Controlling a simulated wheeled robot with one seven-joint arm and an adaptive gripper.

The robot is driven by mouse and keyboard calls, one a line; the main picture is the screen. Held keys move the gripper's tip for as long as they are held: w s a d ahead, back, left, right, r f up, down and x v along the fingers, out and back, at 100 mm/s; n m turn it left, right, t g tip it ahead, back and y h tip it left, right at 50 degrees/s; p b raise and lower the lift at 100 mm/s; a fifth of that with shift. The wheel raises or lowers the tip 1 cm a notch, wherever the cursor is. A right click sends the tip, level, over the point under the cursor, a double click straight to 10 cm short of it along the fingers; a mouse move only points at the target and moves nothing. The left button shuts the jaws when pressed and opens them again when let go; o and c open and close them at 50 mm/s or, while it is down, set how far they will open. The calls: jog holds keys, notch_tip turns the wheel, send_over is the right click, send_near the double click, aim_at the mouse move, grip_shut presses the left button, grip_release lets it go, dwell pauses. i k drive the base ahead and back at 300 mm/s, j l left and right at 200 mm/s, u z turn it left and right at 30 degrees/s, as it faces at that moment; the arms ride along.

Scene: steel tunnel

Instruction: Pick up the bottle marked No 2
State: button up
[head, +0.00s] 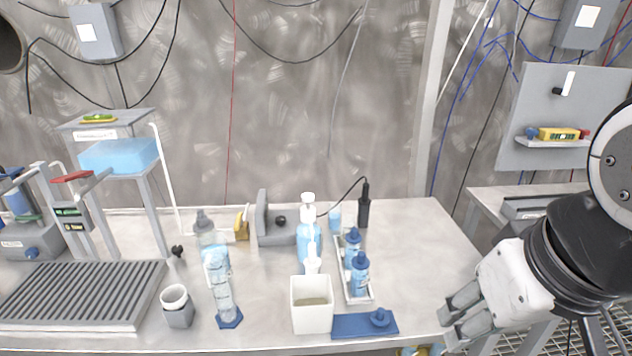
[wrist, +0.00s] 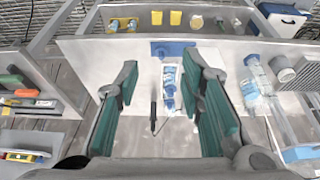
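Two small blue-capped bottles stand in a narrow white tray (head: 349,290) on the bench in the head view. The rear bottle (head: 352,248) and the front bottle (head: 361,276) have light labels, but I cannot read which is No 2. In the wrist view the tray and bottles (wrist: 169,88) show small, in the gap between my fingers. My gripper (head: 463,316) is at the bench's right front edge, to the right of the tray and apart from it. In the wrist view my gripper (wrist: 163,100) is open and empty, with teal pads spread wide.
A white square container (head: 312,305), a blue plate (head: 365,326) and a white-capped bottle (head: 309,240) stand close to the tray. A tall cylinder (head: 222,290) and a cup (head: 177,305) are left. The bench's right end (head: 430,260) is clear.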

aim_at(346, 220)
jog(key=i+j, duration=0.1)
jog(key=i, duration=0.85)
